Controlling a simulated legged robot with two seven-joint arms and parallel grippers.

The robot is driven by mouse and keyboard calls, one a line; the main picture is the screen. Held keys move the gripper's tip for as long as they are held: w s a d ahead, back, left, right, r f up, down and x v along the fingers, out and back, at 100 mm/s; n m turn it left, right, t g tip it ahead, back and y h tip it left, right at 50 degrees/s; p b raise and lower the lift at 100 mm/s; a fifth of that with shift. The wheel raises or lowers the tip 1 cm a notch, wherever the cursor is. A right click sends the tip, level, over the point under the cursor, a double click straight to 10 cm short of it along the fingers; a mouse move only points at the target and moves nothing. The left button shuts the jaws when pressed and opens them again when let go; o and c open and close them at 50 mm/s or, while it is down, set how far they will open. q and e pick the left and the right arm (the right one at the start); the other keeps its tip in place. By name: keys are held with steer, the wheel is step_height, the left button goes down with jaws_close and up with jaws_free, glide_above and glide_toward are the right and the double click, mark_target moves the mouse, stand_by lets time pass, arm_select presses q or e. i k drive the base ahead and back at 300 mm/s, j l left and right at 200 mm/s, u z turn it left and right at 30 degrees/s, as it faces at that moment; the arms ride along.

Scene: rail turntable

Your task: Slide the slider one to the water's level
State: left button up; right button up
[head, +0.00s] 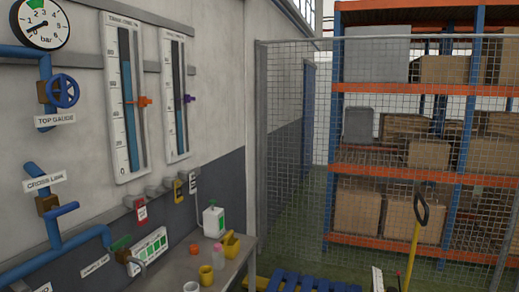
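Two tall white level gauges hang on the wall in the head view. The nearer gauge (117,100) has a blue column and an orange slider (142,102) on its right side, roughly at mid height. Its blue column (130,115) appears to reach well above the slider, up to near a paler upper part. The farther gauge (171,120) has a purple slider (188,98), also near mid height. The header labels are too small to read fully, so I cannot tell which slider is numbered one. Neither of my grippers is in view.
A pressure dial (40,18), a blue handwheel (63,90) and blue pipes (70,243) are at left. A bench (178,272) below holds cups, a white jug (213,221) and a yellow container (230,245). A mesh fence (290,150) and shelving stand at right.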

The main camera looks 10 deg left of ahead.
mark_target(143, 102)
steer(key=i+l, duration=0.1)
steer(key=i, duration=0.35)
steer(key=i+u, duration=0.1)
steer(key=i, duration=0.35)
steer(key=i+l+u, duration=0.1)
steer(key=i, duration=0.35)
steer(key=l, duration=0.1)
